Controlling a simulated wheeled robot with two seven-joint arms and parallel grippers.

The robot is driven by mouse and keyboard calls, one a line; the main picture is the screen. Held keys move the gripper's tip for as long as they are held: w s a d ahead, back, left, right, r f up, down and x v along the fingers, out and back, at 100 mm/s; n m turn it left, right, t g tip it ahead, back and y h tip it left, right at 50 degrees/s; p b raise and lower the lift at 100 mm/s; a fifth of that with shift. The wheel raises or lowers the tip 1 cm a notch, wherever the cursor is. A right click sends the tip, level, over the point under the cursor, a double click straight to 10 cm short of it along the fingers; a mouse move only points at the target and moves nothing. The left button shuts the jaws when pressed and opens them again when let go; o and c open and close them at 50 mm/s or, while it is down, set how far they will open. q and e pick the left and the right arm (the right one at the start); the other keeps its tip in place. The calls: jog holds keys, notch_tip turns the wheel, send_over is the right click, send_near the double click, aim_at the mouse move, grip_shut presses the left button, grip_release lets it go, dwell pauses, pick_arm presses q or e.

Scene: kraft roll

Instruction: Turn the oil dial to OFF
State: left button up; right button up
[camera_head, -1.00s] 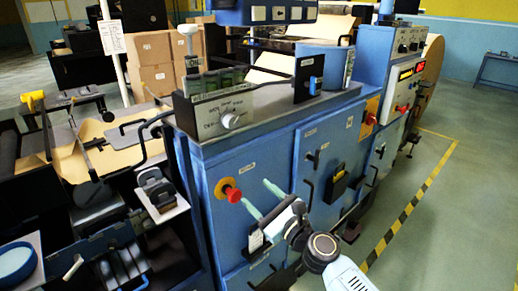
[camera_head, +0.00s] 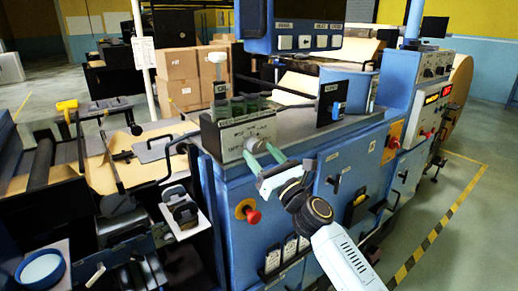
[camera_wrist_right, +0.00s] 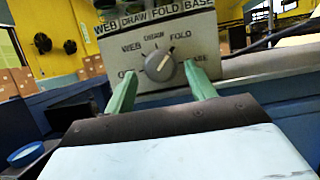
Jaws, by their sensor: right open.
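The oil dial (camera_wrist_right: 160,66) is a round grey knob on a pale panel (camera_wrist_right: 208,36) at the front of the blue machine. Its white mark points up and slightly right, between the DRAW and FOLD labels. WEB is at upper left, BASE at lower right, and a label starting with O at far left is partly hidden by a finger. In the head view the dial (camera_head: 256,145) shows just beyond my fingers. My right gripper (camera_head: 260,154) is open, its two green fingers pointing at the panel, one on each side of the dial. I cannot tell whether they touch it. My left gripper is out of view.
Green-capped bottles (camera_head: 238,107) stand behind the panel. A black bracket with a blue switch (camera_head: 334,103) rises to the right. Open floor (camera_head: 470,235) lies at the right.

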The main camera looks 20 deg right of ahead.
jog(key=shift+x, duration=0.85)
jog(key=shift+c, duration=0.2)
jog(key=c, duration=0.7)
jog(key=shift+c, duration=0.2)
